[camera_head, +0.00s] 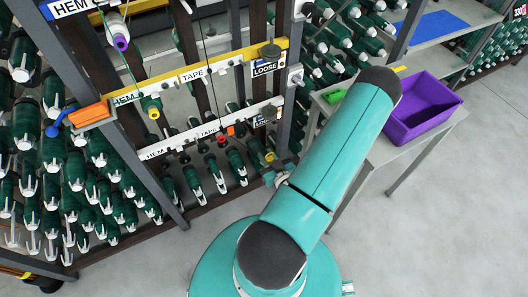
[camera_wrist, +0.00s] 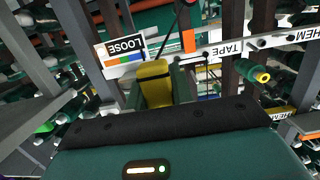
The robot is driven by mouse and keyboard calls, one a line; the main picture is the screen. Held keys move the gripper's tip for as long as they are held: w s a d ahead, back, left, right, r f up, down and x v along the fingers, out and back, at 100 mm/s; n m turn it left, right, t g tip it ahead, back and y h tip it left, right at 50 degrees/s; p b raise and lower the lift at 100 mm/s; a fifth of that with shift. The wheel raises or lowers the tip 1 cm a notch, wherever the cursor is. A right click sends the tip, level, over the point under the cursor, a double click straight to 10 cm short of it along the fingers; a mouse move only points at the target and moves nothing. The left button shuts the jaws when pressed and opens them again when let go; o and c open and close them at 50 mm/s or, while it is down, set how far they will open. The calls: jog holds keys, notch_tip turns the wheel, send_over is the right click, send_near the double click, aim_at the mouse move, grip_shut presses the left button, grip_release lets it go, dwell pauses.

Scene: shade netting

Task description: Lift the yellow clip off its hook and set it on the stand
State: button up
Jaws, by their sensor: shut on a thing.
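The yellow clip (camera_wrist: 154,82) is in the middle of the wrist view, upright between the green fingers of my gripper (camera_wrist: 157,92). The gripper is shut on it, just below and right of a LOOSE label. Whether the clip still touches its hook is hidden. In the head view a small yellow part (camera_head: 270,157) shows beside my gripper (camera_head: 272,168), low at the right end of the rack; my arm partly covers this area. A grey table (camera_head: 424,138) at the right may be the stand; I cannot tell for sure.
A purple bin (camera_head: 422,108) stands on the table. Labelled rails (camera_head: 205,128) with hanging green spools and cords are close to my gripper. A dark grey post (camera_head: 289,80) stands at the rack's right end. The floor (camera_head: 440,230) at lower right is clear.

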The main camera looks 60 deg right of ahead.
jog(key=shift+r, duration=0.35)
jog(key=shift+s, duration=0.15)
jog(key=f+v, duration=0.1)
jog(key=v, duration=0.6)
jog(key=shift+s+a, duration=0.25)
jog(key=shift+s, duration=0.1)
dwell(0.4)
jog(key=shift+s, duration=0.1)
dwell(0.6)
